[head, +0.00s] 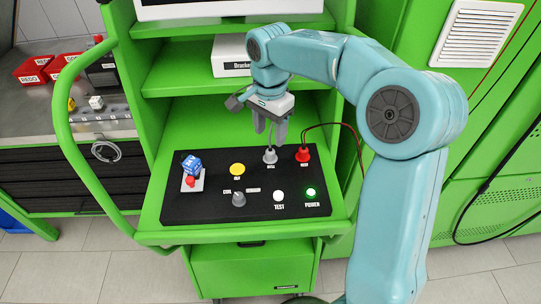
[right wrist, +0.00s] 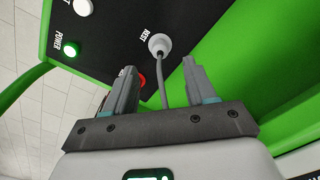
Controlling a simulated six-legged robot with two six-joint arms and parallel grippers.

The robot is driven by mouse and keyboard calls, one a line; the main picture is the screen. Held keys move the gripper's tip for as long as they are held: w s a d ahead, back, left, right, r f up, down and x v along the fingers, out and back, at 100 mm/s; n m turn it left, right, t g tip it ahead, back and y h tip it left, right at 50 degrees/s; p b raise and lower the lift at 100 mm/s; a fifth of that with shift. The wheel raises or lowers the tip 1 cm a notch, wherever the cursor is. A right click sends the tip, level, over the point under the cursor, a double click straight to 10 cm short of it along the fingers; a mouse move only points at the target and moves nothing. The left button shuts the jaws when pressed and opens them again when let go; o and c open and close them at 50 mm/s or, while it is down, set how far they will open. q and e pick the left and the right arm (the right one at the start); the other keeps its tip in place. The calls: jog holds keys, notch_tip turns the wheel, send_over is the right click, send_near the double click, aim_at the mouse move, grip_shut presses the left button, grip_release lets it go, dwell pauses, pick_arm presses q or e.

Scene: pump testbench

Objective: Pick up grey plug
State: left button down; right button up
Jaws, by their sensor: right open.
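The grey plug (head: 270,156) sits upright on the black panel, with a dark cable coming from its top. My right gripper (head: 269,132) is just above the plug, pointing down, open and empty. In the right wrist view the grey plug (right wrist: 160,43) is beyond the open fingertips (right wrist: 158,66). Its grey cable (right wrist: 163,85) runs between the two fingers. I cannot tell whether a finger touches the cable. My left gripper is not in view.
The red plug (head: 303,154) with its cable stands close right of the grey plug.

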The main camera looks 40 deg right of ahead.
aim_at(271, 151)
jog(key=shift+d+f, duration=0.1)
jog(key=shift+f, duration=0.25)
notch_tip(271, 151, down, 5)
jog(key=shift+r+p, duration=0.2)
jog(key=shift+p, duration=0.1)
jog(key=shift+s+f, duration=0.1)
jog(key=shift+f, duration=0.3)
jog(key=c, duration=1)
